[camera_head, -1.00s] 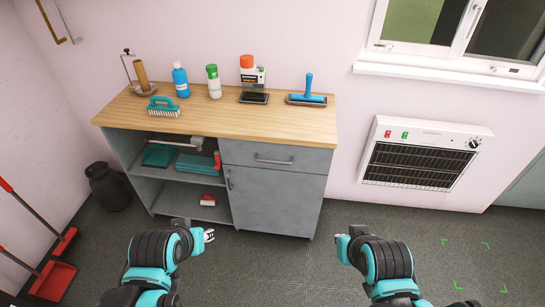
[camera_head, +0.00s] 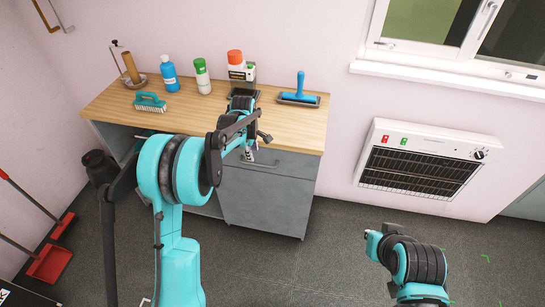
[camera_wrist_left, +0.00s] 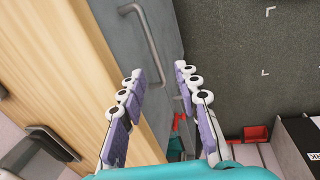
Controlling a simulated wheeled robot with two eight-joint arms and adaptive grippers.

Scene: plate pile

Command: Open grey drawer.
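The grey drawer (camera_head: 292,164) is at the top right of the grey cabinet, under the wooden top, and looks closed. Its metal handle (camera_head: 265,164) is partly behind my left gripper. My left gripper (camera_head: 250,154) is in front of the drawer near the handle. In the left wrist view my left gripper (camera_wrist_left: 158,74) is open, its two purple-padded fingers apart with nothing between them. There the drawer handle (camera_wrist_left: 153,45) shows just beyond the fingertips, apart from them. My right arm shows at the lower right of the head view, but its gripper does not.
Bottles, a brush (camera_head: 150,103) and a blue-handled tool (camera_head: 299,92) stand on the wooden top (camera_head: 215,120). A grey door (camera_head: 262,205) is below the drawer. A heater (camera_head: 420,160) hangs on the right wall. The floor before the cabinet looks clear.

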